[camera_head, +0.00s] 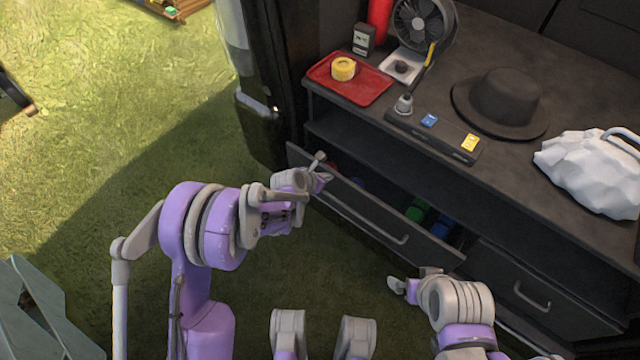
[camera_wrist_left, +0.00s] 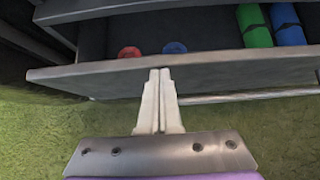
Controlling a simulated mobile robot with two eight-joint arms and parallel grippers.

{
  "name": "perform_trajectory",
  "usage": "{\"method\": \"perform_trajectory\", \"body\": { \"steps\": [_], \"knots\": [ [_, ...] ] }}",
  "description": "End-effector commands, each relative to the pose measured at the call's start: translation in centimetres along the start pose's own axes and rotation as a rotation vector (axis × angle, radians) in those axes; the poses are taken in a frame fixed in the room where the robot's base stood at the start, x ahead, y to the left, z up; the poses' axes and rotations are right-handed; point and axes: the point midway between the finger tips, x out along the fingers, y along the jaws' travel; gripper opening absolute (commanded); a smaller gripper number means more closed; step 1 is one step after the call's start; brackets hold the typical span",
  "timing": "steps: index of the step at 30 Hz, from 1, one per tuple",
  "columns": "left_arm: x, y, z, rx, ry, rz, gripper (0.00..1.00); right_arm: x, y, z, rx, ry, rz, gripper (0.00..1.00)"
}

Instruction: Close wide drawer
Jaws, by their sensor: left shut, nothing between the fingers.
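The wide drawer (camera_head: 425,246) is a dark drawer under the counter, pulled partly out, with a long metal bar handle (camera_head: 365,222). Its front panel (camera_wrist_left: 225,72) crosses the left wrist view, with the handle (camera_wrist_left: 250,97) below. Inside are green rolls (camera_wrist_left: 254,25), blue rolls (camera_wrist_left: 286,24), a red round item (camera_wrist_left: 129,52) and a blue round item (camera_wrist_left: 175,48). My left gripper (camera_head: 320,172) is shut and empty at the drawer's left part; its fingertips (camera_wrist_left: 160,72) overlap the front panel, and contact is unclear. My right gripper (camera_head: 402,286) is below the drawer's right end; its jaw state is unclear.
A closed narrower drawer (camera_head: 510,290) is to the right. The counter holds a red tray (camera_head: 350,88) with yellow tape (camera_head: 343,68), a fan (camera_head: 422,24), a black hat (camera_head: 503,100) and a white bag (camera_head: 590,170). Open grass (camera_head: 110,110) lies to the left.

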Motion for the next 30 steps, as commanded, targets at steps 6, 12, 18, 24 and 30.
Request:
{"method": "perform_trajectory", "body": {
  "steps": [6, 12, 18, 24, 30],
  "knots": [
    [2.7, 0.0, 2.6, 0.000, -0.001, 0.000, 0.00, 0.6, 0.0, 0.2, 0.000, -0.002, 0.000, 1.00],
    [4.6, 0.0, 4.5, 0.000, -0.001, -0.001, 0.00, 0.9, 0.0, 0.2, 0.000, -0.002, 0.000, 1.00],
    [5.4, 0.0, 5.4, 0.000, 0.000, 0.001, 0.00, 1.0, 0.0, 0.3, 0.000, -0.003, 0.000, 1.00],
    [5.6, 0.0, 5.7, -0.001, -0.004, 0.002, 0.00, 1.0, 0.0, 0.3, 0.000, -0.003, 0.000, 1.00],
    [5.6, 0.0, 5.8, -0.002, -0.006, 0.002, 0.00, 1.0, 0.0, 0.3, 0.000, -0.003, 0.000, 1.00]
  ]
}}
